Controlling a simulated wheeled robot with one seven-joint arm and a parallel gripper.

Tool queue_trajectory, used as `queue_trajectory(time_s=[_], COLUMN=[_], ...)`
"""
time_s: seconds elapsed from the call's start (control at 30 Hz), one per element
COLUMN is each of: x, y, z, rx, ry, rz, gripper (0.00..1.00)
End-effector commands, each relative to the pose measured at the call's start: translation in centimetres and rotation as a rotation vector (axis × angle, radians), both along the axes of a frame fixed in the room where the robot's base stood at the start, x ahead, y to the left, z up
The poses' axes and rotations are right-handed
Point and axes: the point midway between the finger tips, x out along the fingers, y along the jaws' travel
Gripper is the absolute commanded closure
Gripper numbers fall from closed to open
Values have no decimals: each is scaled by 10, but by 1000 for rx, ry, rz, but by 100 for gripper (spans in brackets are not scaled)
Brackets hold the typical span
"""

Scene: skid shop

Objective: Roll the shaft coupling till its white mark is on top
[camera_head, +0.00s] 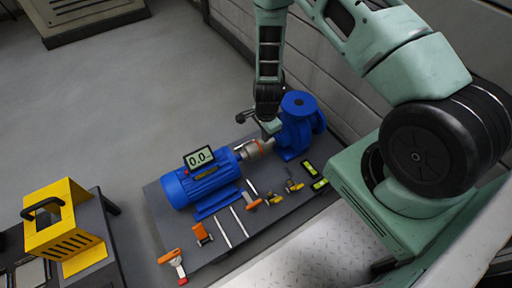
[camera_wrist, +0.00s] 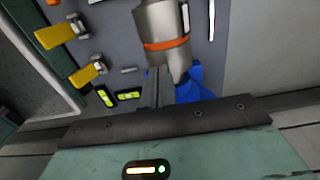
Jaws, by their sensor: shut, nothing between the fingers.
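The shaft coupling (camera_head: 250,151) is a silver cylinder with an orange band, lying between the blue motor (camera_head: 190,188) and the blue pump (camera_head: 298,138). It also shows large at the top of the wrist view (camera_wrist: 160,22). A pale strip runs along its right edge there; I cannot tell whether this is the white mark. No white mark can be made out in the head view. My gripper (camera_head: 270,127) is shut and empty, pointing down at the coupling's pump end. Whether it touches the coupling is unclear.
A display (camera_head: 199,158) reading 0.0 stands on the motor. Orange-handled tools (camera_head: 172,258), yellow clamps (camera_head: 293,186) and green levels (camera_head: 308,168) lie on the grey skid's near side. A yellow case (camera_head: 62,225) stands at left. A wall runs behind the pump.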

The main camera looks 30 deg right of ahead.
Motion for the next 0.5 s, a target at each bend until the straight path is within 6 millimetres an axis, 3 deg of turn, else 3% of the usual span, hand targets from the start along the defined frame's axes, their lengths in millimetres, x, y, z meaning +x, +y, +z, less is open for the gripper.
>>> queue_trajectory(time_s=[0.03, 0.5], x=[0, 1], y=[0, 0], z=[11, 54], rx=[0, 0], ry=[-1, -2], rz=[0, 1], gripper=[100, 100])
